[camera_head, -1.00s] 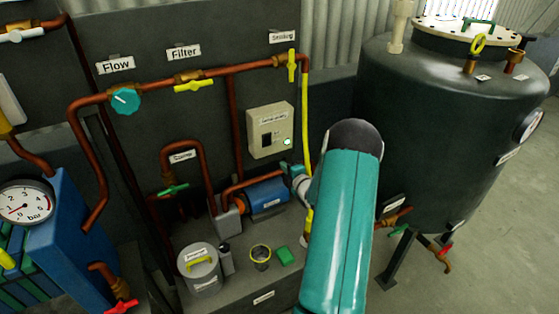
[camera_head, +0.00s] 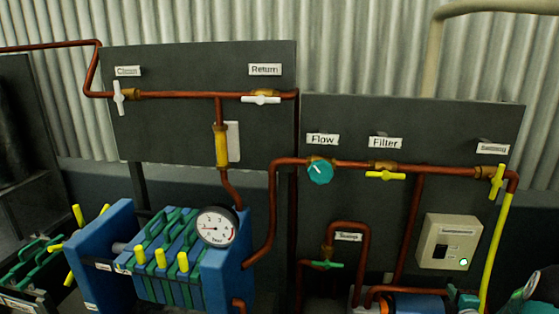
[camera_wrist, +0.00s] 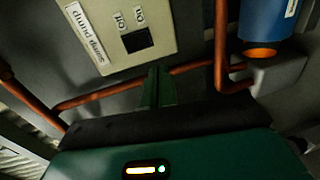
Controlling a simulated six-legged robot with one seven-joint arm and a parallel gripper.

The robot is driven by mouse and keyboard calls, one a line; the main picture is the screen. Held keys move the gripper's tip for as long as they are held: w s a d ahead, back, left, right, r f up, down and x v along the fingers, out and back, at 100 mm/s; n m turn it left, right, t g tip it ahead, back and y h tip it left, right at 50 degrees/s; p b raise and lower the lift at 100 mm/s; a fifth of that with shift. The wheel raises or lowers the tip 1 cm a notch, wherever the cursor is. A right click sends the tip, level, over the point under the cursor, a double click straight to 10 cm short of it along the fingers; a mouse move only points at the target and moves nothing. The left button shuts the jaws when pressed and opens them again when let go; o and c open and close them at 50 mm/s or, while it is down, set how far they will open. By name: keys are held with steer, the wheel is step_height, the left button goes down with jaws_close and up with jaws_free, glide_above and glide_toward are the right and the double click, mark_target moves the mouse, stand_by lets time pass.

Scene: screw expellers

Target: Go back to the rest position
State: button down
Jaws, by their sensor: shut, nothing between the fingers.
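In the wrist view, the two green fingers of my gripper (camera_wrist: 158,78) lie together, shut and empty. The beige switch box (camera_wrist: 115,38) with its dark switch is above and beyond the fingertips; I see no contact. In the head view, the same box (camera_head: 448,241) hangs on the right panel, with a lit green button. Teal parts of my arm show at the lower right edge of the head view, mostly cut off by the frame. My fingertips cannot be made out there.
Copper pipes (camera_wrist: 190,66) run close around my gripper, and a blue pump (camera_wrist: 268,18) is at upper right. In the head view, a blue filter press (camera_head: 228,265) with a gauge (camera_head: 217,227) stands left. The yellow pipe (camera_head: 495,250) drops beside the box.

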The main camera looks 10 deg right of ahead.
steer(key=w+a+r+m+g, duration=0.3)
steer(key=w+a+r+m, duration=0.1)
steer(key=a+r, duration=0.8)
steer(key=s+a+r+m+g, duration=0.2)
steer(key=s+a+r+m, duration=0.2)
steer(key=a+r, duration=0.65)
steer(key=s+a+r+m+g+y, duration=0.2)
steer(key=s+a+m+g+y, duration=0.2)
steer(key=s+a, duration=1.8)
steer(key=shift+s+a+m+g+y, duration=0.3)
steer(key=shift+a+m+g+y, duration=0.25)
steer(key=shift+m, duration=0.55)
